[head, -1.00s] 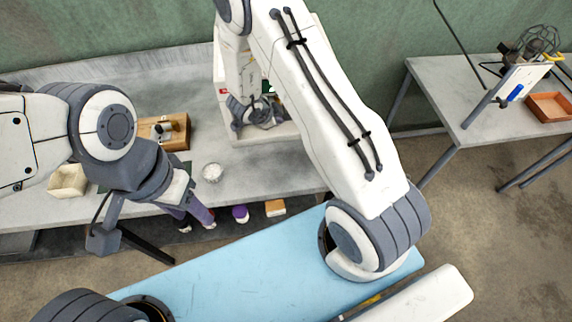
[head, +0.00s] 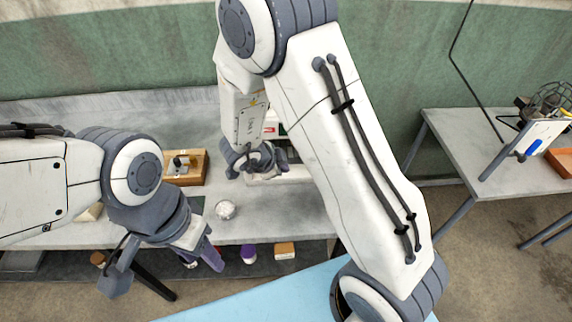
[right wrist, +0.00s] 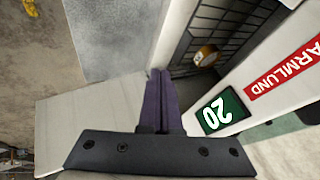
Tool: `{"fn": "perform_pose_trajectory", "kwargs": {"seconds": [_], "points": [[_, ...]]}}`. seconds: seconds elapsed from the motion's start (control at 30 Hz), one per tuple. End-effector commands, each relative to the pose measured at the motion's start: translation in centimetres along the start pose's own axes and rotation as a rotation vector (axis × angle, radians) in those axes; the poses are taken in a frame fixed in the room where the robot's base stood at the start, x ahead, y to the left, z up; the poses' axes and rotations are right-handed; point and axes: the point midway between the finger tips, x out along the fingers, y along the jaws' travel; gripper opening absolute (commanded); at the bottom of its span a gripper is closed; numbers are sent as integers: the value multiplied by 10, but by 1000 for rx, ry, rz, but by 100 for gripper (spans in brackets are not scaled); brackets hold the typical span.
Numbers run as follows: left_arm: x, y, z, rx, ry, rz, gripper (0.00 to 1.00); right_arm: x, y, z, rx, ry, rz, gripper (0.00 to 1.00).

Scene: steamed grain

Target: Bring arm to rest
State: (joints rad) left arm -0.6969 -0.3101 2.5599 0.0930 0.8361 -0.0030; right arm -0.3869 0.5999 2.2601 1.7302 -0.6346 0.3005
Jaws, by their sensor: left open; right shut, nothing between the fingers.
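My right arm reaches across the middle of the head view. Its gripper (head: 265,170) is partly hidden by its own wrist, in front of a white machine (head: 268,129) that my arm mostly covers. In the right wrist view its purple fingers (right wrist: 158,100) are pressed together with nothing between them. My left gripper (head: 208,254) is open and empty, pointing down near the front edge of the grey bench.
The grey bench (head: 285,222) holds a wooden tray (head: 192,168) with small items and a small bowl (head: 225,209) of white contents. Small things stand on a lower shelf. A side table (head: 445,150) at right carries a white panel and an orange tray (head: 560,162).

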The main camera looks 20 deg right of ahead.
Motion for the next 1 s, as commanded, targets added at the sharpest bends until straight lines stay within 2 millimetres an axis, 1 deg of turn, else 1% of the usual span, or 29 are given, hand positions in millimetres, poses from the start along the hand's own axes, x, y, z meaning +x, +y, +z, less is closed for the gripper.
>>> {"fn": "perform_pose_trajectory", "kwargs": {"seconds": [0.07,0.2,0.27,0.33,0.43,0.5,0.57,0.63,0.73,0.8,1.0], "points": [[0,0,0,0,0,0,50,-4,0,0,1,0,1,0],[0,0,0,0,0,0,50,-5,0,0,-2,-4,-1,0],[0,0,0,0,0,0,50,-6,-4,0,-19,-21,-13,0],[0,0,0,0,0,0,50,-9,-12,2,-67,-66,-42,0],[0,0,0,0,0,0,50,-20,-30,6,-199,-176,-117,0],[0,0,0,0,0,0,50,-33,-40,10,-335,-267,-180,0],[0,0,0,0,0,0,50,-45,-43,11,-471,-340,-230,0],[0,0,0,0,0,0,50,-59,-39,9,-637,-411,-278,0],[0,0,0,0,0,0,50,-76,-25,2,-865,-483,-320,0],[0,0,0,0,0,0,50,-83,-13,-5,-998,-511,-333,0],[0,0,0,0,0,0,50,-93,17,-29,-1276,-548,-327,0]]}}
